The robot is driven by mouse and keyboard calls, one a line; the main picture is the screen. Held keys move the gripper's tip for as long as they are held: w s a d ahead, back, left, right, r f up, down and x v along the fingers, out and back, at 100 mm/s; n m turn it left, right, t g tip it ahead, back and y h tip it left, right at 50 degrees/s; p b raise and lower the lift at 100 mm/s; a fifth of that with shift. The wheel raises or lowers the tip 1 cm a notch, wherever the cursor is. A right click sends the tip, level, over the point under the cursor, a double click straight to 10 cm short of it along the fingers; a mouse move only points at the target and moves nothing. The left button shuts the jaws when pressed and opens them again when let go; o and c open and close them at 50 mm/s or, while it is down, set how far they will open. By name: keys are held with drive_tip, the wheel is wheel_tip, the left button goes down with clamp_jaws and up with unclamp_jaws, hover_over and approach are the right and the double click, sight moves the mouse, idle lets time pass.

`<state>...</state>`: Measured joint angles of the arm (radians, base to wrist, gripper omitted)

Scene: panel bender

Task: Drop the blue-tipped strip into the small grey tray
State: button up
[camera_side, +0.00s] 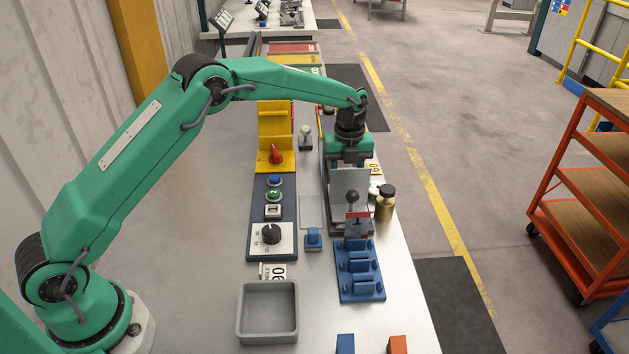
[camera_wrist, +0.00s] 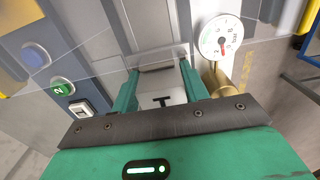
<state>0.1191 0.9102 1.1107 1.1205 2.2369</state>
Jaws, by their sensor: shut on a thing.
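My gripper (camera_side: 350,160) is over the grey machine at the right side of the bench. Its green fingers also show in the wrist view (camera_wrist: 160,88), shut on a pale piece (camera_wrist: 177,98) with a dark T-shaped mark. A light grey plate (camera_side: 347,182) shows just below the fingers in the side view. I cannot tell whether the piece is the strip, and no blue tip can be made out on it. The small grey tray (camera_side: 268,339) stands at the front left of the bench, apart from my gripper, and looks empty.
A blue slotted rack (camera_side: 349,292) stands right of the tray. A control panel (camera_side: 262,211) with buttons and a dial lies left of the machine. A brass gauge (camera_side: 385,206) stands close on its right. Blue (camera_side: 346,344) and orange (camera_side: 397,345) blocks are at the front edge.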

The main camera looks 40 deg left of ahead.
drive_tip(key=shift+r, duration=1.05)
idle(0.4)
drive_tip(key=shift+r, duration=2.6)
drive_tip(key=shift+r, duration=0.15)
wheel_tip(320, 180, up, 5)
drive_tip(key=s+d+r+n, duration=0.1)
drive_tip(key=s+d+n, duration=0.5)
drive_tip(key=s+n, duration=0.3)
drive_tip(key=s+d+r+n, duration=0.2)
drive_tip(key=s+d+n, duration=0.4)
drive_tip(key=s+n, duration=0.35)
drive_tip(key=s+f+n, duration=0.3)
drive_tip(key=s+n, duration=1.4)
drive_tip(key=s, duration=0.2)
drive_tip(key=shift+n, duration=0.25)
drive_tip(key=shift+a+f, duration=0.1)
drive_tip(key=shift+f, duration=2.65)
